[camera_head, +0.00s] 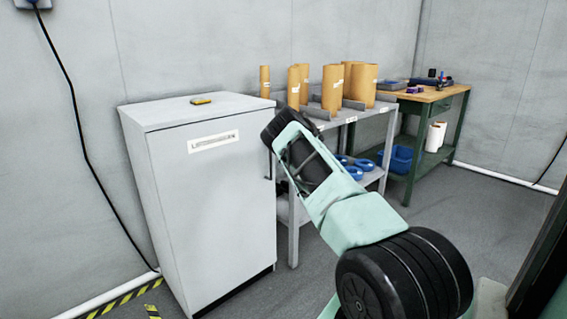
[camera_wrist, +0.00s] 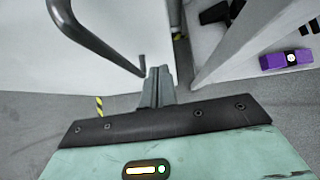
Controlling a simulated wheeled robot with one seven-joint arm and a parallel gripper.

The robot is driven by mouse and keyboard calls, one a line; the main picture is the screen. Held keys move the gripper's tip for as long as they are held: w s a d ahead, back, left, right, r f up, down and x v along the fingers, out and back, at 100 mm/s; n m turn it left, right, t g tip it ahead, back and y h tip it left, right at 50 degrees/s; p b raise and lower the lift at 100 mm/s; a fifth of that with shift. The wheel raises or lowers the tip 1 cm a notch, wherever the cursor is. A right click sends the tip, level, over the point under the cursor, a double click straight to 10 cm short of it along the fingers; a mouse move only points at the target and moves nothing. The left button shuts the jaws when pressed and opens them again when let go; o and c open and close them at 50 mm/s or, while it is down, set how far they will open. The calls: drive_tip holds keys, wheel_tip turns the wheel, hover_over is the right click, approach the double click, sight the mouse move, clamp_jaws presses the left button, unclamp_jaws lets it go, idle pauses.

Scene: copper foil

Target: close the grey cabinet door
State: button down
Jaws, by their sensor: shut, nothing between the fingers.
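The grey cabinet (camera_head: 140,112) stands against the wall at left in the head view. Its door (camera_head: 215,220) faces forward with a label near the top and looks flush with the body; I see no clear gap there. The dark handle (camera_head: 268,165) is at the door's right edge, and it also shows as a curved bar (camera_wrist: 92,38) at upper left in the wrist view. My gripper (camera_wrist: 158,82) is shut and empty, just right of the handle's lower end, without clear contact. In the head view my arm hides the fingers.
A grey shelf table (camera_head: 350,118) with brown rolls (camera_head: 333,88) stands close right of the cabinet. A green-legged workbench (camera_head: 440,98) is farther right. A yellow item (camera_head: 201,101) lies on the cabinet. A purple item (camera_wrist: 285,60) shows at right in the wrist view.

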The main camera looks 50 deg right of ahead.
drive_tip(key=v, duration=0.9)
drive_tip(key=shift+s+r+p, duration=0.2)
drive_tip(key=shift+r+p, duration=0.05)
drive_tip(key=shift+p, duration=0.2)
drive_tip(key=shift+a, duration=0.1)
